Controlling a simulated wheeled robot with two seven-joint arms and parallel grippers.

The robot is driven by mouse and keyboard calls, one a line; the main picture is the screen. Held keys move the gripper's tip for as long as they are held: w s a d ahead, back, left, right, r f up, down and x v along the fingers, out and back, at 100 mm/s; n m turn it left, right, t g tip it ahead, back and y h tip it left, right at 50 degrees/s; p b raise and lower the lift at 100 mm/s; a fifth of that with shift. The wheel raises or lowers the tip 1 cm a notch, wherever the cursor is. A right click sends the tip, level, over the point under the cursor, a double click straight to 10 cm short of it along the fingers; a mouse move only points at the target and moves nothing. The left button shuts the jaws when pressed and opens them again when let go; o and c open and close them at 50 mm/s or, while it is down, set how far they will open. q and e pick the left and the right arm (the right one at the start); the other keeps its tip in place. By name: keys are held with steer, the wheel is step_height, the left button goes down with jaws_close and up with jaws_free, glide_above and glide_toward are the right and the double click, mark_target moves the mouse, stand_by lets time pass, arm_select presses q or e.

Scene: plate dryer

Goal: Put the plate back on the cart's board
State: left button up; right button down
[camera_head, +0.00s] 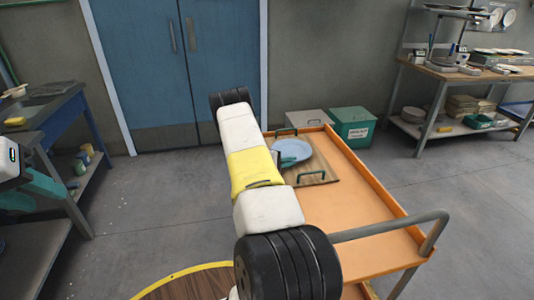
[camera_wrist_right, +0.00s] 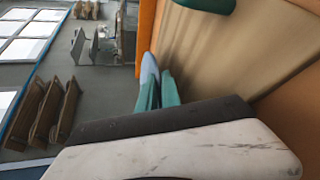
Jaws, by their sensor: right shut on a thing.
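The light blue plate (camera_head: 292,149) is over the wooden board (camera_head: 322,163) with green handles, on the orange cart (camera_head: 340,205). I cannot tell whether it touches the board. My right gripper (camera_head: 284,160) is at the plate's near side, shut on it, and mostly hidden by my right arm. In the right wrist view the plate (camera_wrist_right: 149,68) shows as a narrow strip beside the teal fingers (camera_wrist_right: 158,92), with the board (camera_wrist_right: 235,55) to the right. My left gripper (camera_head: 44,192) is at the left edge, far from the cart, with its teal fingers apart and empty.
A green box (camera_head: 352,126) and a grey box (camera_head: 307,121) stand behind the cart. The cart's grey handle (camera_head: 400,227) is at its near right. A blue sink table (camera_head: 60,115) is at the left, a loaded workbench (camera_head: 465,75) at the right. The board's right part is bare.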

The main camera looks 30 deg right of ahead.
steer(key=shift+f, duration=0.25)
steer(key=c, duration=1.8)
jaws_free()
steer(key=shift+f, duration=0.15)
